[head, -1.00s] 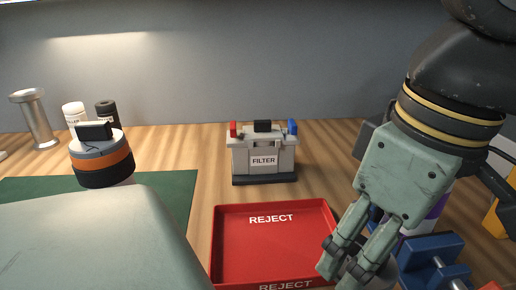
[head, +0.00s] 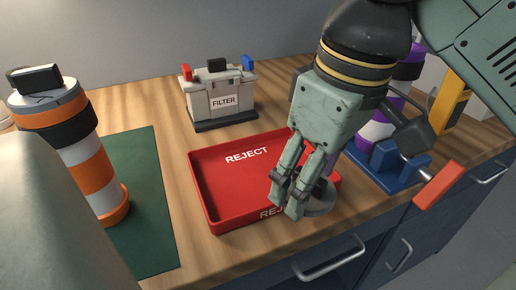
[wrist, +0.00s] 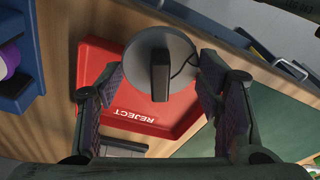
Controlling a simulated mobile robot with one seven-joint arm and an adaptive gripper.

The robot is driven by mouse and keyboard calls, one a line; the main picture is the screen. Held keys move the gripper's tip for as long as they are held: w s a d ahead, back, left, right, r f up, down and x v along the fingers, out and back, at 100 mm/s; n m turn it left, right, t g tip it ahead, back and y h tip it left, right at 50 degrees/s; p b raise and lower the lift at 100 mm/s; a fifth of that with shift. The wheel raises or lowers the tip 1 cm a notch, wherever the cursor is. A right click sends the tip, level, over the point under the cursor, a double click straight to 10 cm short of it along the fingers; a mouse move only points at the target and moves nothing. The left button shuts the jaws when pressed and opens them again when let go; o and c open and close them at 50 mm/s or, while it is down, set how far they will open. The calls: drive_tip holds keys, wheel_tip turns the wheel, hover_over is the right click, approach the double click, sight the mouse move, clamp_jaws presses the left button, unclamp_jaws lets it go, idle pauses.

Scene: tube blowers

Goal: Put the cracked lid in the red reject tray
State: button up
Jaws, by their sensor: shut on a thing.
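My gripper (head: 287,203) is shut on a round grey lid (head: 322,202) with a black upright handle. In the wrist view the lid (wrist: 136,48) shows between the fingers (wrist: 160,88), with a dark crack-like line right of its handle. In the head view the fingers hide part of the lid. The red reject tray (head: 205,190) lies on the wooden counter. The gripper and lid overlap its front right corner in the head view; the lid seems above the rim, height unclear. The tray looks empty where visible.
An orange-and-white tube (head: 88,165) with a black-handled grey top stands on the green mat (head: 150,215) at left. A filter box (head: 222,100) stands behind the tray. A blue stand (head: 385,172) with a purple-and-white tube (head: 375,132) is at right. Drawer handles (head: 330,262) line the front.

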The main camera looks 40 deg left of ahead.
drive_tip(key=w+a, duration=0.1)
drive_tip(key=a, duration=0.2)
drive_tip(key=w+a, duration=0.1)
drive_tip(key=a, duration=0.3)
drive_tip(key=a+f+p, duration=0.1)
drive_tip(key=a, duration=0.3)
drive_tip(key=shift+w, duration=0.4)
drive_tip(key=shift+a+f, duration=0.1)
drive_tip(key=shift+f, duration=1.7)
drive_tip(key=shift+f, duration=0.2)
drive_tip(key=o, duration=1.1)
drive_tip(key=shift+o, duration=0.2)
wheel_tip(320, 180, up, 12)
drive_tip(key=d+p, duration=0.1)
drive_tip(key=shift+d+r, duration=0.15)
drive_tip(key=shift+d, duration=0.25)
